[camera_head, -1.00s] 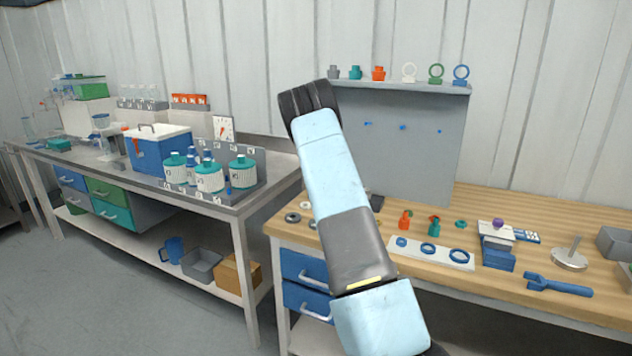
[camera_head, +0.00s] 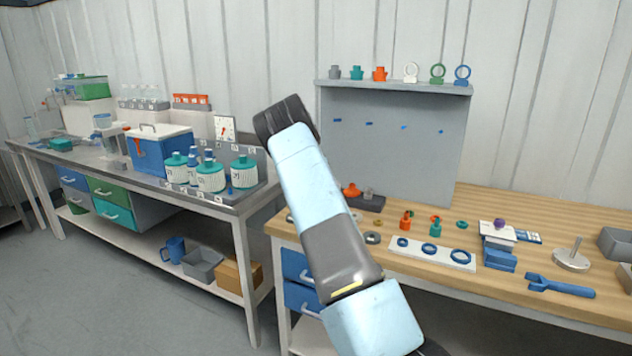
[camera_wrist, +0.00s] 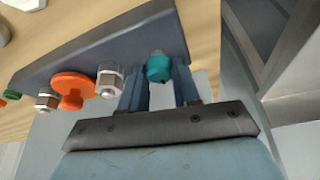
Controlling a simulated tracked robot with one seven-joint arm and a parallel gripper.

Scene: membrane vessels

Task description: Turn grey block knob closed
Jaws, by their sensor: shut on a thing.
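In the wrist view a dark grey block (camera_wrist: 95,48) crosses the upper left. On its edge are a flat orange knob (camera_wrist: 73,90), metal hex fittings (camera_wrist: 109,80) on either side of it, and a teal hex knob (camera_wrist: 159,68) at the right end. My gripper (camera_wrist: 160,86) is shut on the teal knob, one finger on each side. In the head view a dark block (camera_head: 372,203) with an orange knob (camera_head: 351,190) and a grey fitting shows on the wooden bench beside my arm. My gripper is hidden in that view.
The wooden bench (camera_head: 480,208) holds a white plate with blue rings (camera_head: 432,255), small orange fittings (camera_head: 406,220) and a blue wrench (camera_head: 558,286). A grey pegboard (camera_head: 420,150) stands behind. A second bench with teal-capped bottles (camera_head: 211,178) is at the left.

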